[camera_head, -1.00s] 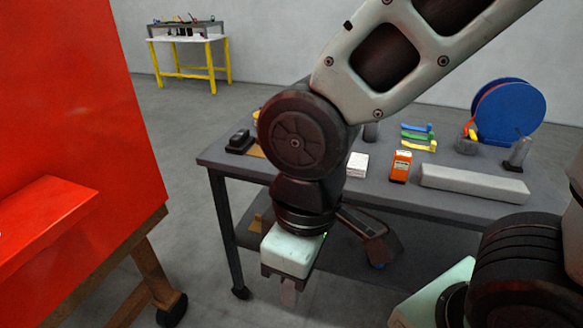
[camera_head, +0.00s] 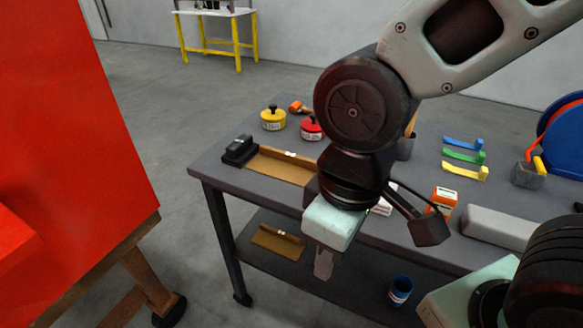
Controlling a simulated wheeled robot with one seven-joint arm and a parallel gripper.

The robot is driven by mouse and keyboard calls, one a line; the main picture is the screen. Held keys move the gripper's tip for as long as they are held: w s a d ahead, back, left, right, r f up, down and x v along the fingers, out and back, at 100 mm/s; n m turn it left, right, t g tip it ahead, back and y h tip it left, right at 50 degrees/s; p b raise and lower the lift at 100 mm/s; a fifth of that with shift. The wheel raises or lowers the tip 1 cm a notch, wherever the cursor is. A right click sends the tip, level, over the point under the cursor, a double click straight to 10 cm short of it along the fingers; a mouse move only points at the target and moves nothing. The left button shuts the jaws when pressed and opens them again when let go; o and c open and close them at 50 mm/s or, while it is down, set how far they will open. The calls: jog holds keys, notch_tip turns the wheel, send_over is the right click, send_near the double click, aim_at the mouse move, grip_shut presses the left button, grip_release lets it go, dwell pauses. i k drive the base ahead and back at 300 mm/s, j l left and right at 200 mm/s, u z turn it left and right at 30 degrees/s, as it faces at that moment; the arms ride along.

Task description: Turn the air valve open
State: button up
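No air valve can be made out in this view. A large red panel (camera_head: 75,110) on a wooden stand (camera_head: 140,275) fills the left side, with a red ledge low at the left edge. My gripper (camera_head: 323,266) hangs pointing down in front of the workbench, to the right of the red panel and apart from it. Its fingers overlap from this angle, so their gap is hidden. I see nothing held at the fingertips.
A dark workbench (camera_head: 225,180) stands behind my gripper. It carries a yellow pot (camera_head: 273,118), a red pot (camera_head: 312,127), a brown tray (camera_head: 280,167) and a grey block (camera_head: 498,227). A blue cup (camera_head: 400,290) stands on its lower shelf. Open floor lies between panel and bench.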

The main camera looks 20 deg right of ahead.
aim_at(537, 163)
jog(key=z, duration=1.65)
